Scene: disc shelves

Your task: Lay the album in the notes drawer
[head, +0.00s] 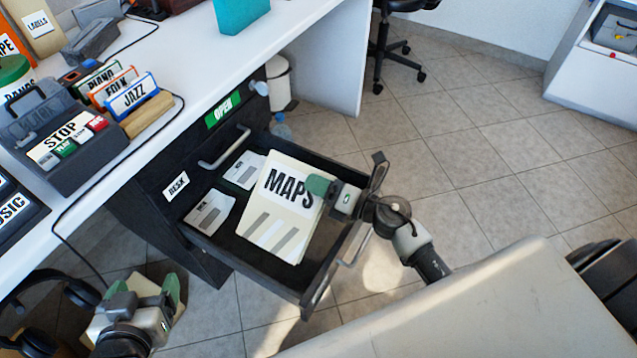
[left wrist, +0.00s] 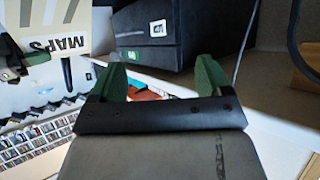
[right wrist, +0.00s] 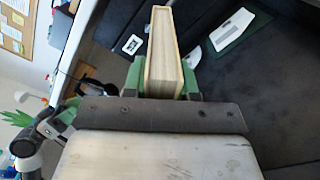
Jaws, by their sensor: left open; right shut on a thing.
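The cream album marked MAPS (head: 284,205) is over the open dark drawer (head: 278,280) of the desk cabinet, its label facing up. My right gripper (head: 322,187) is shut on the album's right edge. The right wrist view shows the album (right wrist: 163,50) edge-on between the green fingers, with the drawer's dark floor (right wrist: 265,75) beyond. I cannot tell whether it touches the drawer floor. My left gripper (head: 143,288) is open and empty, low at the left, in front of the desk. The album (left wrist: 60,30) also shows at the upper left of the left wrist view.
Two pale cards (head: 211,212) (head: 243,170) lie in the drawer beside the album. The cabinet front carries a green OPEN sign (head: 222,110). A STOP recorder (head: 65,145) and a JAZZ case (head: 131,95) stand on the desk. Headphones (head: 75,292) are near my left gripper.

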